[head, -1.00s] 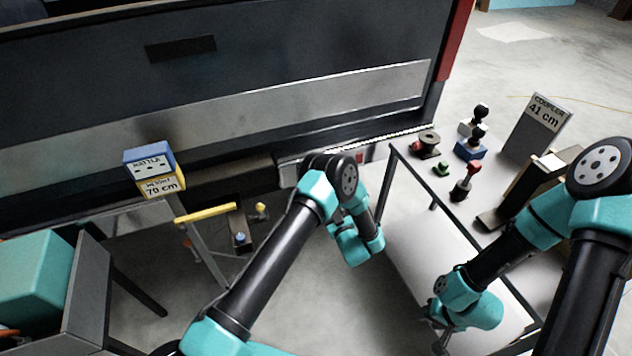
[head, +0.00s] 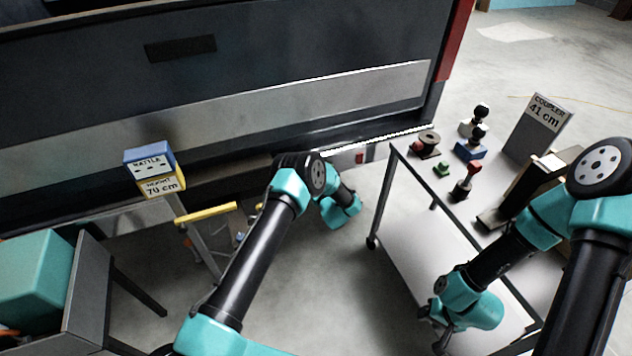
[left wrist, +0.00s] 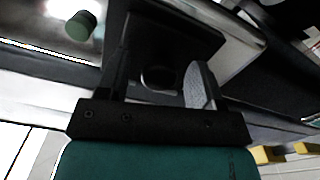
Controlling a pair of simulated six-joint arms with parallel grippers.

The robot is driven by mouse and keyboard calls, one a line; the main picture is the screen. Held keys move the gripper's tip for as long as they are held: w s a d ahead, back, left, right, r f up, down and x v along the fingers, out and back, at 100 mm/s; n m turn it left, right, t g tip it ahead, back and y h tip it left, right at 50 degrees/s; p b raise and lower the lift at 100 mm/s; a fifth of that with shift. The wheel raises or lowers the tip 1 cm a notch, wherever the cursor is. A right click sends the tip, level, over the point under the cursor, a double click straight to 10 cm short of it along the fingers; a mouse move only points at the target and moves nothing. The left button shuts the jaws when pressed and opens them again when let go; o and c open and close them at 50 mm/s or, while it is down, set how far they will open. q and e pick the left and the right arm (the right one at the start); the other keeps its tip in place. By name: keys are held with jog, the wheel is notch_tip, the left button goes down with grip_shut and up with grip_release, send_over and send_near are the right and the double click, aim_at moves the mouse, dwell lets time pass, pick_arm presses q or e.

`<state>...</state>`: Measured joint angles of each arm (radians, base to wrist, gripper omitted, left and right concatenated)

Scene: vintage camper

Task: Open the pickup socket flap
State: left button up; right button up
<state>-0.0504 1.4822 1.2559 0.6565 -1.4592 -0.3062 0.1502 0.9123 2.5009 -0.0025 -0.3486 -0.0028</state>
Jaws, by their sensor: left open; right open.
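In the left wrist view my left gripper (left wrist: 157,72) is open, with a dark finger at left and a grey-tipped finger at right. Behind and between the fingers is a dark boxy part (left wrist: 170,38) with a small round dark shape (left wrist: 158,78) near its lower edge. I cannot tell whether this is the socket flap, or whether the fingers touch it. In the head view my left arm reaches to the vehicle's lower edge and its gripper is hidden. My right gripper (head: 441,341) is open, low beside the cart. No flap is clearly identifiable in the head view.
The dark vehicle panel (head: 240,70) with a pale band fills the back. A grey cart (head: 425,225) at right carries several small parts and a "COUPLER 41 cm" sign (head: 541,117). A yellow-topped stand (head: 207,211) and a sign block (head: 155,170) are at left.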

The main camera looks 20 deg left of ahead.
pick_arm(q)
jog(key=shift+w+a, duration=0.25)
jog(key=shift+w, duration=0.1)
jog(key=shift+c, duration=0.2)
grip_shut()
